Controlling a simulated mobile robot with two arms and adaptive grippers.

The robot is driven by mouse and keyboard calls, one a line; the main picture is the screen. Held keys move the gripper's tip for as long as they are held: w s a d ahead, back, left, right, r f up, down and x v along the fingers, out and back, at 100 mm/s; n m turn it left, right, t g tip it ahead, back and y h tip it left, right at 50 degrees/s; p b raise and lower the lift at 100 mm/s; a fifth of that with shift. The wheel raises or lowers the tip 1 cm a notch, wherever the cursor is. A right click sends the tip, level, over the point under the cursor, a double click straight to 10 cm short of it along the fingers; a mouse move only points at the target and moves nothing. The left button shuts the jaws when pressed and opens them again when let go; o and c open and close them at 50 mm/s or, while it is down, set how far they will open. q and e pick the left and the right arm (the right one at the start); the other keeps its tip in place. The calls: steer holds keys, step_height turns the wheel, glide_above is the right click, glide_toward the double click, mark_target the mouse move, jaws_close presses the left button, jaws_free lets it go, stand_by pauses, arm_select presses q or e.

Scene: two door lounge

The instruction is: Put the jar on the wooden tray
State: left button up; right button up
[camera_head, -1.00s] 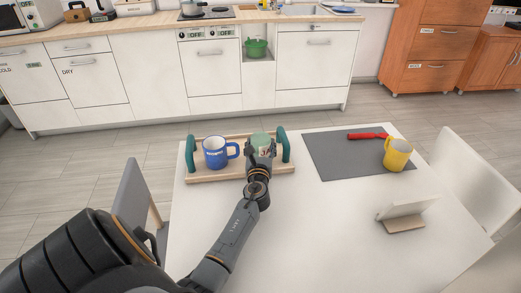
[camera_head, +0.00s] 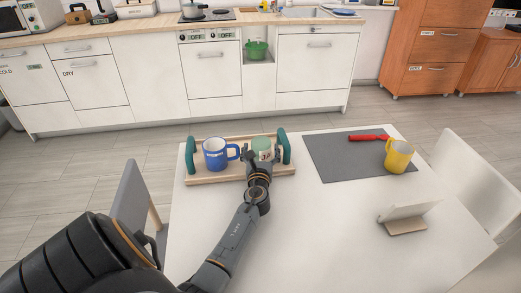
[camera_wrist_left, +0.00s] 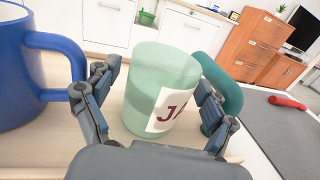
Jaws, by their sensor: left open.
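The pale green jar (camera_head: 262,143) with a white label stands upright on the wooden tray (camera_head: 215,176), towards its right end. In the left wrist view the jar (camera_wrist_left: 155,85) is between the two fingers of my left gripper (camera_wrist_left: 152,98), which are open with gaps on both sides. A blue mug (camera_head: 216,153) is on the tray left of the jar; the mug (camera_wrist_left: 35,70) is close to the left finger in the wrist view. The jar's base is partly hidden by my gripper in the head view. My right gripper is not in view.
The tray has teal handles (camera_head: 190,155) at both ends; one is just right of the jar. A grey mat (camera_head: 335,160) holds a yellow mug (camera_head: 398,156) and a red-handled utensil (camera_head: 367,137). A small stand (camera_head: 405,222) is on the white table (camera_head: 310,235). Chairs flank it.

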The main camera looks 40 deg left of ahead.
arm_select(q)
steer(key=v, duration=1.2)
steer(key=shift+r, duration=0.1)
